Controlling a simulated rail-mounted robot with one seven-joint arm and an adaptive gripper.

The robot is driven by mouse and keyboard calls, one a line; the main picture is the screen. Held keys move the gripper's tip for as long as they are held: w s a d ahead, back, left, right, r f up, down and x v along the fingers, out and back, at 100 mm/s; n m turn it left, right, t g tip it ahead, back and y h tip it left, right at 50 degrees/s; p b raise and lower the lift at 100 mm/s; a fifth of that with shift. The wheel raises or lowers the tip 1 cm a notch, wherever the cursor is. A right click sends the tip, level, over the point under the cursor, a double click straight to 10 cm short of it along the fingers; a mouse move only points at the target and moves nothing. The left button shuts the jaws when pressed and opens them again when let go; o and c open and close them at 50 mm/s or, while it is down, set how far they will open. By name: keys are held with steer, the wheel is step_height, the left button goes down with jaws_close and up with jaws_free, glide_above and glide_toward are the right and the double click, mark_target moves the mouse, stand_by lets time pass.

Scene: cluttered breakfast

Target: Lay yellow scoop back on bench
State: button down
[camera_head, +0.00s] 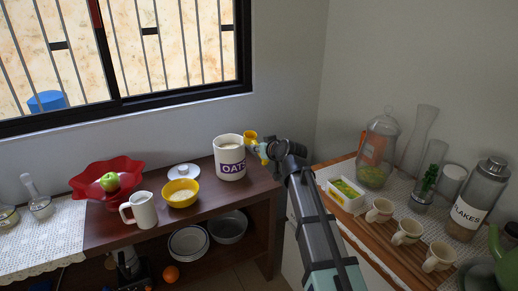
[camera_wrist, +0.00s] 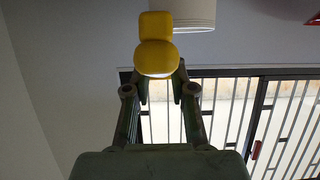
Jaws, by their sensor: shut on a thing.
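The yellow scoop (camera_head: 250,136) is held at the end of my arm, beside the right side of the white OATS canister (camera_head: 229,163). In the wrist view the yellow scoop (camera_wrist: 156,45) sits between the fingertips of my gripper (camera_wrist: 158,75), which is shut on it. In the head view my gripper (camera_head: 262,148) is just right of the canister. The canister stands upright and open on the dark wooden bench (camera_head: 215,205). Its pale rim also shows in the wrist view (camera_wrist: 194,14). I cannot tell whether the scoop touches the canister.
A yellow bowl (camera_head: 180,193), a white lid (camera_head: 184,171), a white jug (camera_head: 140,210) and a red fruit bowl (camera_head: 85,183) stand left on the bench. Bare bench lies in front of the canister. Cups and glass jars crowd the right counter (camera_head: 385,251).

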steer(key=shift+w+d+r+p, duration=0.2)
steer(key=shift+d+r+p, duration=0.05)
steer(key=shift+d+p, duration=0.05)
steer(key=s+d+f+n+g+y+p, duration=0.1)
steer(key=d+f+n+g+p, duration=0.2)
steer(key=f+p, duration=0.5)
steer(key=shift+s+d+f+n+g, duration=0.3)
steer(key=shift+f+n+g, duration=0.55)
steer(key=shift+g, duration=0.35)
steer(key=shift+f+b, duration=0.15)
steer(key=shift+b, duration=0.4)
step_height(320, 180, down, 8)
steer(key=b, duration=0.6)
steer(key=shift+r+b, duration=0.2)
steer(key=shift+b, duration=0.15)
steer(key=shift+f+b, duration=0.6)
steer(key=shift+f, duration=0.05)
